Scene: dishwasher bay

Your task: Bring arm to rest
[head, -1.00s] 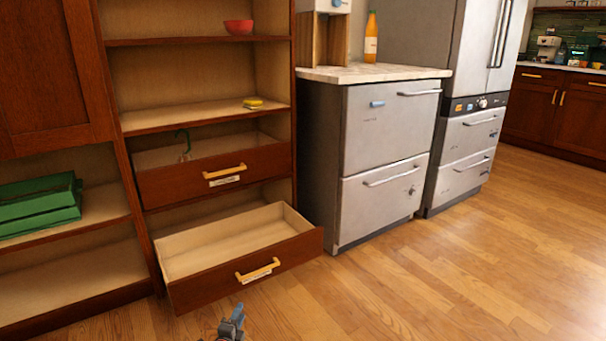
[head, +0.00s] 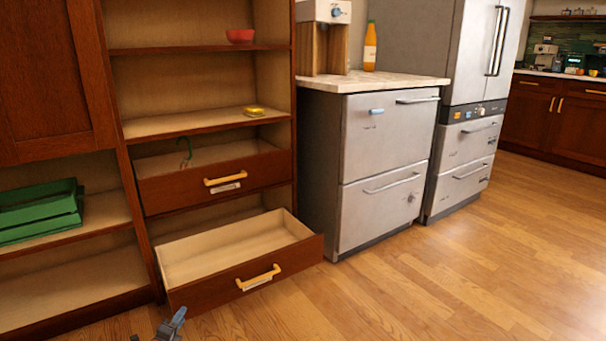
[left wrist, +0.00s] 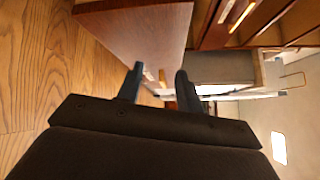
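My left gripper (head: 172,326) shows at the bottom edge of the head view, low in front of the open lower drawer (head: 240,250). In the left wrist view its two dark fingers (left wrist: 156,86) are apart with nothing between them. The drawer front (left wrist: 140,35) lies beyond the fingers there, and the gripper does not touch its yellow handle (head: 258,278). The lower drawer is pulled far out and looks empty. My right gripper is in neither view.
An upper drawer (head: 215,185) is also partly open, with a green hook-like item (head: 186,150) in it. A green crate (head: 40,212) sits on the left shelf. A grey dishwasher (head: 385,170) stands right of the shelves. The wooden floor (head: 430,280) at right is clear.

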